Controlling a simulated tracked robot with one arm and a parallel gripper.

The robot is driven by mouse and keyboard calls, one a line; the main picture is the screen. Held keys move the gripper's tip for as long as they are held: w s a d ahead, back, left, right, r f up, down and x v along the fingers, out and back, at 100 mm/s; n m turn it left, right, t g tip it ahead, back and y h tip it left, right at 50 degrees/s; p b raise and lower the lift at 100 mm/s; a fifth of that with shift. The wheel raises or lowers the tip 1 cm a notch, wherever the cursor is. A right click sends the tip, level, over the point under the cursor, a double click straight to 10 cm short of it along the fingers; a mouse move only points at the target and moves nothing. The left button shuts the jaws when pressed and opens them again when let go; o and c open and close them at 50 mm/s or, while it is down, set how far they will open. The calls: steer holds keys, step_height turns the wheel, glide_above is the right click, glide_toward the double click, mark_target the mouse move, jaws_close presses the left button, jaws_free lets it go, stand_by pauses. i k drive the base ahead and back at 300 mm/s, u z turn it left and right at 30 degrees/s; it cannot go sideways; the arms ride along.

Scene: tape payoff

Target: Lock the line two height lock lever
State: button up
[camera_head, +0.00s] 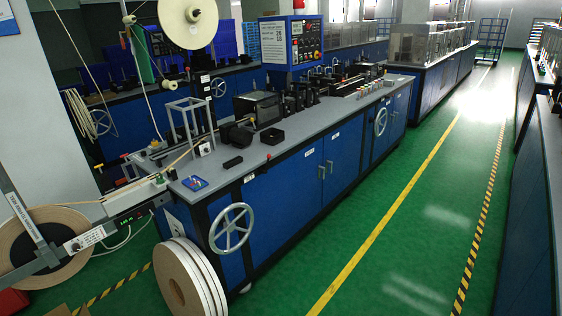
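I cannot make out a lever marked as the line two height lock lever. A long blue machine bench (290,185) with a grey top runs through the middle of the view. A silver spoked handwheel (230,228) is on its near end. A second handwheel (380,121) is farther along its aisle side. My gripper is not in view.
A tape reel (188,22) hangs above. A blue control panel (291,42) stands over the bench. The green aisle (400,225) is clear, with blue benches (540,200) along its right.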

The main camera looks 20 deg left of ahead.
mark_target(265, 171)
steer(key=i, duration=1.15)
steer(key=z, duration=0.35)
steer(key=k, duration=0.75)
steer(key=u, duration=1.15)
